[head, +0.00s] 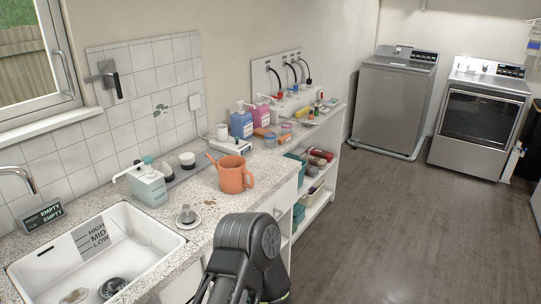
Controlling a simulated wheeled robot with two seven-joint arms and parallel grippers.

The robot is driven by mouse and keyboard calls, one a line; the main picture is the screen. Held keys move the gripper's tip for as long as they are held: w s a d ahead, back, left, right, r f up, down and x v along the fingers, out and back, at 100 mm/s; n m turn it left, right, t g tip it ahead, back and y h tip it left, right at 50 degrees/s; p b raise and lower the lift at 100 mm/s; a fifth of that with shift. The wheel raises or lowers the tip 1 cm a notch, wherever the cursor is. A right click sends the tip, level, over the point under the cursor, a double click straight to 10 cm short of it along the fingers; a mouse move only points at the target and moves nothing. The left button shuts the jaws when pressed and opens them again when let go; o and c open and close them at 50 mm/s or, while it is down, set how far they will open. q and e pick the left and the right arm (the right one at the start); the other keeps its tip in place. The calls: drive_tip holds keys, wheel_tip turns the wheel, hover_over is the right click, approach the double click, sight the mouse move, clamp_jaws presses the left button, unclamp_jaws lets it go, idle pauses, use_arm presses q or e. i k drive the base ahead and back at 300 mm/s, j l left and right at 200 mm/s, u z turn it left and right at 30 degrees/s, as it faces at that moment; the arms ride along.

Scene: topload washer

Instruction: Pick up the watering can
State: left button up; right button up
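The orange watering can (234,177) stands upright on the speckled counter (205,205), right of the sink. Its spout points up and to the left, and its handle is on the right side. Nothing is touching it. A dark rounded joint of one of my arms rises at the bottom middle of the head view, in front of the counter edge and nearer than the can. Neither of my grippers can be made out in this view.
A soap bottle (149,186) and a tray with small cups (188,160) stand left of the can. A white sink (160,238) lies at lower left. Bottles and jars crowd the counter behind. The floor (400,230) at right is clear.

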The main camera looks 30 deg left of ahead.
sight(232, 170)
drive_tip(key=i+l+u, duration=0.15)
drive_tip(key=i+u, duration=0.25)
drive_tip(key=i, duration=0.2)
drive_tip(key=i+l+u, duration=0.35)
drive_tip(key=i, duration=0.3)
drive_tip(key=i+l+u, duration=0.4)
drive_tip(key=i, duration=0.15)
drive_tip(key=i+l+u, duration=0.2)
drive_tip(key=u, duration=0.25)
drive_tip(key=i+l+u, duration=0.25)
drive_tip(key=u, duration=0.2)
drive_tip(key=i+l+u, duration=0.15)
drive_tip(key=l+u, duration=0.3)
drive_tip(key=i+l+u, duration=0.1)
drive_tip(key=l+u, duration=0.65)
drive_tip(key=u, duration=0.15)
drive_tip(key=l+u, duration=0.7)
drive_tip(key=l, duration=0.15)
drive_tip(key=k+l+u, duration=0.2)
drive_tip(key=l, duration=0.2)
drive_tip(key=i, duration=0.1)
